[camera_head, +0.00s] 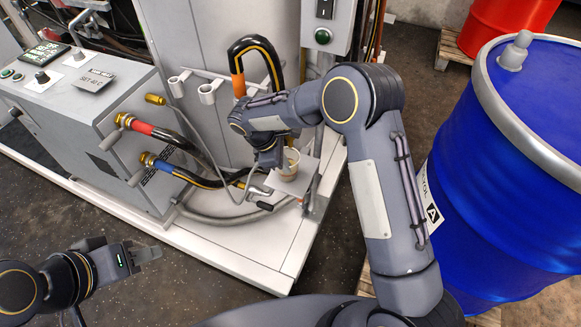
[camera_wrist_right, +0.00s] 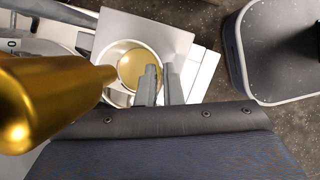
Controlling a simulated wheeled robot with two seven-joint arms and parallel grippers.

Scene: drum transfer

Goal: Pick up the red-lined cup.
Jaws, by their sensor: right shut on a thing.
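A small pale cup (camera_head: 289,165) with a tan band stands on a small grey plate (camera_head: 303,187) at the machine's front. In the right wrist view I look down into the cup (camera_wrist_right: 110,60), which holds something yellowish. I cannot make out a red line on it. My right gripper (camera_wrist_right: 160,82) is shut on the cup's wall, one finger inside the rim and one outside. In the head view its fingers are mostly hidden behind my right wrist. My left gripper (camera_head: 148,253) is low at the left, away from the cup; its finger gap is unclear.
A brass fitting (camera_wrist_right: 50,100) is close to the right wrist camera, left of the cup. A large blue drum (camera_head: 510,170) stands right of my right arm. A red drum (camera_head: 505,28) is behind.

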